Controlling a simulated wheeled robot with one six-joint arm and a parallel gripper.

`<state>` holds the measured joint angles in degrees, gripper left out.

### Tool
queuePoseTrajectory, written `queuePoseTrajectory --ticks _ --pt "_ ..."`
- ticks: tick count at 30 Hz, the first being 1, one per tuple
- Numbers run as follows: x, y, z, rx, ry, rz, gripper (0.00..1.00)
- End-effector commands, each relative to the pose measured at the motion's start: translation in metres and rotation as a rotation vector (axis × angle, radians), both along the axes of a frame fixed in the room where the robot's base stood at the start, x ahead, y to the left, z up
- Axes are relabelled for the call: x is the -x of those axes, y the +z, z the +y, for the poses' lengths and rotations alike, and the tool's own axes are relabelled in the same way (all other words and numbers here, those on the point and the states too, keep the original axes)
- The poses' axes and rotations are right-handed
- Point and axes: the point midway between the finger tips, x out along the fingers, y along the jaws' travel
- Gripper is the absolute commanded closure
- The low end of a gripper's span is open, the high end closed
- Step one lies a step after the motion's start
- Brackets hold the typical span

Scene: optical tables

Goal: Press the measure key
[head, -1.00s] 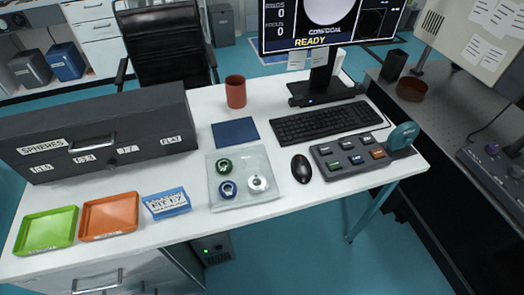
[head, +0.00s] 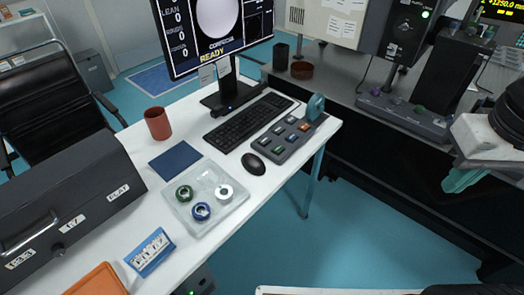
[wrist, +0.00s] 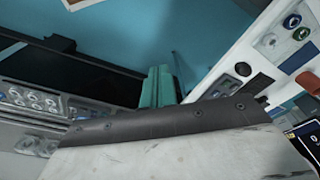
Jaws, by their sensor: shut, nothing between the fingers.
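The grey key pad (head: 283,140) lies at the right end of the white desk, with several small keys and a teal round part at its far end. One key is orange (head: 304,126); the labels are too small to read, so I cannot tell which is the measure key. My gripper (head: 460,180) is at the right of the head view, over the floor and well apart from the pad. Its teal fingers (wrist: 157,88) are shut and empty in the wrist view. There the pad (wrist: 224,87) shows small, beyond the fingers to the right.
A mouse (head: 253,164), keyboard (head: 247,121) and clear tray (head: 178,208) with rings lie near the pad. The monitor (head: 211,35) reads READY. A dark optical bench (head: 345,95) with instruments stands on the right. Open floor lies between desk and bench.

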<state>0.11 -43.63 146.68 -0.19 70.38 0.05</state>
Motion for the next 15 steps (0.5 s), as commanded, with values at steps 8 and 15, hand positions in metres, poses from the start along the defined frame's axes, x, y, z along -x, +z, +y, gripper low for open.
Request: queuePoseTrajectory --ticks 8,15 --pt "-0.006 -0.001 0.000 0.006 0.012 -0.007 1.00" --pt "-0.093 -0.014 0.004 0.102 0.201 -0.126 1.00"
